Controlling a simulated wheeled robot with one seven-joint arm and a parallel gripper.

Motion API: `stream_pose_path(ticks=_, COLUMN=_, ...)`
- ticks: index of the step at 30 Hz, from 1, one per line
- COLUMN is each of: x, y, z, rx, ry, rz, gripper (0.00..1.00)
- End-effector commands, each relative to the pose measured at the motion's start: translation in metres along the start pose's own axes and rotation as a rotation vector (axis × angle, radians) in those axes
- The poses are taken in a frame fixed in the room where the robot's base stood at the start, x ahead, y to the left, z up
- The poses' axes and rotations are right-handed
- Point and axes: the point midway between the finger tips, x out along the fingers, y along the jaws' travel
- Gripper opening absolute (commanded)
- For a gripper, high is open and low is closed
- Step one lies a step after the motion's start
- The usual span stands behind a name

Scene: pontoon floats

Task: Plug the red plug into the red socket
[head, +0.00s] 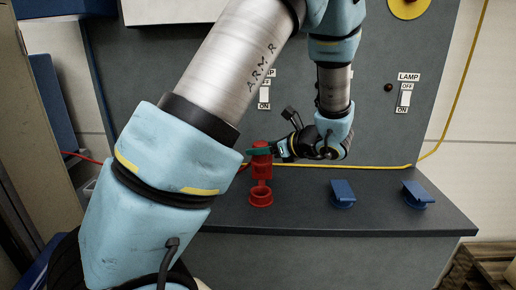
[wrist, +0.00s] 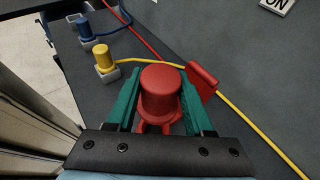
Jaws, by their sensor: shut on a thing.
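The red plug (wrist: 160,92) is a stout cylinder with a rounded top, between the green fingers of my gripper (wrist: 162,100) in the wrist view. In the head view the plug (head: 261,166) is upright, and my gripper (head: 262,151) reaches in from the right and is shut on its upper part. The red socket (head: 261,198) is a ring on the bench, below the plug and nearer the head camera. A red flap (wrist: 201,80) shows right of the plug in the wrist view.
Two blue sockets with tilted lids, one (head: 343,194) and another (head: 417,195), stand to the right. Yellow (wrist: 103,58) and blue (wrist: 85,29) plugs stand in grey holders. A yellow cable (head: 360,166) runs along the panel's foot. Bench between the sockets is clear.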

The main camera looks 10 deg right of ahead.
Motion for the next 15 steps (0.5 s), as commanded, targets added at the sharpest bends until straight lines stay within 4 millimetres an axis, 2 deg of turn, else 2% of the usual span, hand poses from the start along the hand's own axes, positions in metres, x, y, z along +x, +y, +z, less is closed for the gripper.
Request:
stream_pose_path(ticks=4, x=-0.001, y=0.0, z=0.001, rx=0.0, ry=0.0, rz=0.0, gripper=0.0)
stream_pose_path(ticks=15, x=0.01, y=0.0, z=-0.024, rx=0.001, ry=0.0, rz=0.001, gripper=0.0)
